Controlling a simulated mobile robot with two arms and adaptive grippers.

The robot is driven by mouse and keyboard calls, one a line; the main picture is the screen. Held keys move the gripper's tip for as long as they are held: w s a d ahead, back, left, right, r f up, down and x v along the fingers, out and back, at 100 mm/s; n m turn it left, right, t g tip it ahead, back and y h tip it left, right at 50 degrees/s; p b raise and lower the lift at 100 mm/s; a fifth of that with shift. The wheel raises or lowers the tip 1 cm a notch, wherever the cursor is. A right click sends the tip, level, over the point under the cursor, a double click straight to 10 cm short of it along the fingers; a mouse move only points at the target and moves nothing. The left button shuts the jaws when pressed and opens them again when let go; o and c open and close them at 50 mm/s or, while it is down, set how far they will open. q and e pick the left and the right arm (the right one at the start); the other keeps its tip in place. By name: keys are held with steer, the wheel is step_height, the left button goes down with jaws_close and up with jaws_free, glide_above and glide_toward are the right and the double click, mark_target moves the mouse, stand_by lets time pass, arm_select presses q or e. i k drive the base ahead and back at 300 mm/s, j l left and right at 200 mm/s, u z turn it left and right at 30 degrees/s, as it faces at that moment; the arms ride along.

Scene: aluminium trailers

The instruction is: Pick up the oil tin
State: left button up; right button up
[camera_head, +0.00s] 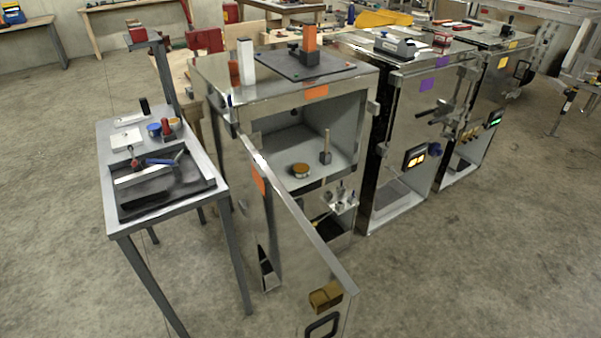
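I cannot tell for certain which thing is the oil tin. Neither of my grippers shows in the head view, and nothing is seen touching these things.
The cabinet's door (295,238) stands open toward the front. The grey side table (125,230) holds a dark tray (205,183) with tools. Two more metal cabinets (400,140) (500,85) stand to the right. The concrete floor at front right is clear.

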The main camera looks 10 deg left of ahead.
mark_target(302, 170)
steer(key=u, duration=0.5)
steer(key=i+l+u, duration=0.35)
steer(key=l+u, duration=0.15)
steer(key=l, duration=0.25)
steer(key=i+l+u, duration=0.25)
steer(key=l, duration=0.15)
steer(key=l+u, duration=0.2)
steer(key=l, duration=0.25)
